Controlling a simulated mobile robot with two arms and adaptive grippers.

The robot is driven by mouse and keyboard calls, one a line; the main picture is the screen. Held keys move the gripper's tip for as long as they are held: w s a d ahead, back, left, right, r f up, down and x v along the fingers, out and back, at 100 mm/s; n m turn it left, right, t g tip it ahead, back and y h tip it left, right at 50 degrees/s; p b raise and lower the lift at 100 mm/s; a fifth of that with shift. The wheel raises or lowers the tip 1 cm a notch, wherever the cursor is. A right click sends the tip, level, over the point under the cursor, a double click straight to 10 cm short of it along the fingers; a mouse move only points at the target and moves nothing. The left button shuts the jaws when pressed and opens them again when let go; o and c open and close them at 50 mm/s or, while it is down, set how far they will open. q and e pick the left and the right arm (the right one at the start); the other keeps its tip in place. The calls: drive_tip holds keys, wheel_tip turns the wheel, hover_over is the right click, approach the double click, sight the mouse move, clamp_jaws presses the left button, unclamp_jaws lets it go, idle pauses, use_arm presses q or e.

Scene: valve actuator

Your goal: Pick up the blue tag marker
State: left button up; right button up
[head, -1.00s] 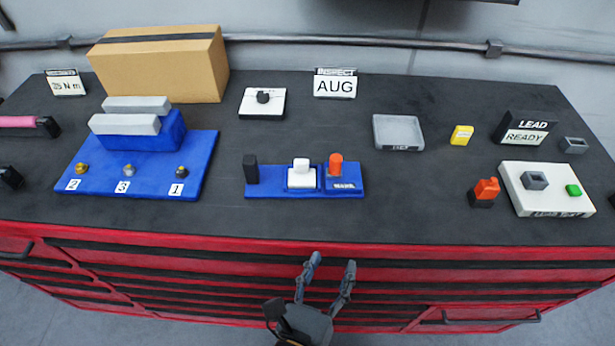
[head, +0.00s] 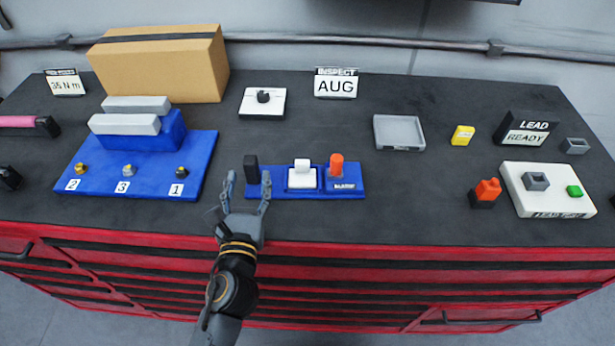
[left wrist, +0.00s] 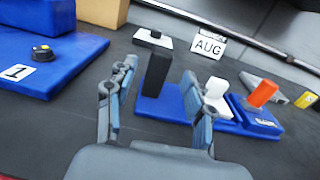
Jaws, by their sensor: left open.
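A blue holder (head: 275,190) near the front middle of the bench carries a black upright block (head: 251,168), a white piece (head: 302,174) and an orange-topped piece (head: 336,166). I cannot tell which thing is the blue tag marker. My left gripper (head: 247,182) is open and empty, just in front of the holder's left end. In the left wrist view the black block (left wrist: 157,74) shows between the two fingers, beyond them; no contact can be made out. My right gripper is not in view.
A larger blue base (head: 140,182) with numbered knobs stands to the left. A grey tray (head: 399,132), a yellow block (head: 462,135) and a white plate (head: 548,200) lie to the right. A cardboard box (head: 160,65) stands behind.

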sight(250, 170)
use_arm(q)
drive_tip(key=w, duration=0.5)
drive_tip(key=shift+w+a, duration=0.15)
drive_tip(key=shift+a, duration=0.05)
drive_tip(key=shift+c, duration=1.3)
clamp_jaws()
drive_tip(key=shift+r, duration=0.1)
